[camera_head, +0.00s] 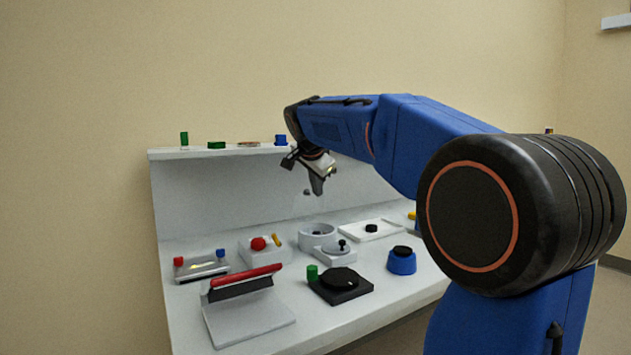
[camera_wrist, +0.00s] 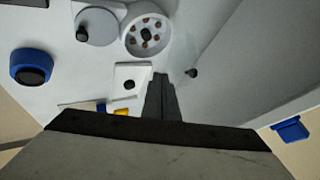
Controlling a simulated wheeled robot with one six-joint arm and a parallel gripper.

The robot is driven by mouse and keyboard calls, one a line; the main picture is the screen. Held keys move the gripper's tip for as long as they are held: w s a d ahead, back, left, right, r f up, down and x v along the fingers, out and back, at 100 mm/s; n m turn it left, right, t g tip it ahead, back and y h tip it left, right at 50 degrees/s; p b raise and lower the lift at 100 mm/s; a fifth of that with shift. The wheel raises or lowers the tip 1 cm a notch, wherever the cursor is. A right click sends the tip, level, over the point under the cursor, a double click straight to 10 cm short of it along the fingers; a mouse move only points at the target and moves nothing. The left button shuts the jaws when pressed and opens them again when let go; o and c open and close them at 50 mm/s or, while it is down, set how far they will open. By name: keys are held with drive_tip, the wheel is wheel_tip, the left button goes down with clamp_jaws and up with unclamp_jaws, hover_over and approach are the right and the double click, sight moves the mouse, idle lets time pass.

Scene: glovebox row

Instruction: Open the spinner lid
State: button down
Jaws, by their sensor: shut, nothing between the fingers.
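The spinner is a white round bowl (camera_head: 317,233) near the back of the bench. In the wrist view its bowl (camera_wrist: 129,40) is uncovered, with a dark hub and several brownish spots around it inside. No lid lies across its top. My gripper (camera_head: 318,188) is shut and empty, above the bench near that knob. Its fingers (camera_wrist: 161,80) point toward the bench in the wrist view.
A grey disc with a black knob (camera_head: 335,250) stands right in front of the bowl. A white plate with a black puck (camera_head: 371,229), a blue round container (camera_head: 402,262) and a black block with a disc (camera_head: 341,287) stand nearby. A shelf (camera_head: 220,152) tops the back panel.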

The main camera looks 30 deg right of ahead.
sight(306, 198)
drive_tip(key=w+d+f, duration=0.1)
drive_tip(key=w+f, duration=0.1)
drive_tip(key=w, duration=0.4)
drive_tip(key=shift+d+f, duration=0.25)
drive_tip(key=shift+f, duration=0.05)
drive_tip(key=shift+w, duration=0.1)
drive_tip(key=shift+w+r+g, duration=0.25)
drive_tip(key=shift+w+g, duration=0.35)
drive_tip(key=shift+w, duration=0.4)
drive_tip(key=shift+w+r+g, duration=0.2)
drive_tip(key=shift+w+g, duration=0.4)
drive_tip(key=shift+w, duration=0.35)
